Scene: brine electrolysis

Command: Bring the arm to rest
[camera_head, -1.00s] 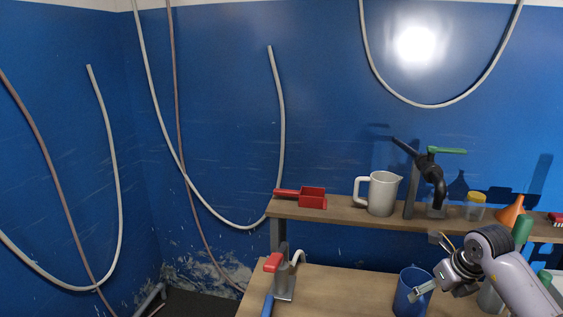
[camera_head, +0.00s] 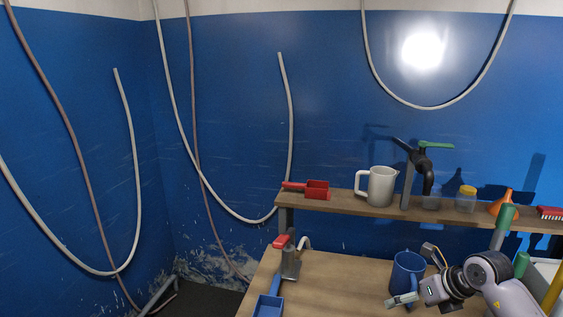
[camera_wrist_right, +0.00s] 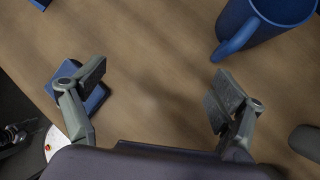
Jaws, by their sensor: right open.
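My right arm comes in at the lower right of the head view. Its gripper (camera_head: 404,299) hangs over the bench, in front of the blue mug (camera_head: 408,270). In the right wrist view the gripper (camera_wrist_right: 155,95) is open, its two fingers wide apart, with only bare wood between them. The blue mug (camera_wrist_right: 262,25) stands beyond the right finger, apart from it. My left gripper is not in view.
The wooden bench (camera_head: 340,283) holds a red-handled metal device (camera_head: 289,262) and a blue scoop (camera_head: 268,306) at left. The shelf (camera_head: 345,205) above carries a red scoop (camera_head: 317,190), a white jug (camera_head: 381,186), a black tap (camera_head: 423,165), a yellow-lidded jar (camera_head: 466,198) and an orange funnel (camera_head: 503,202).

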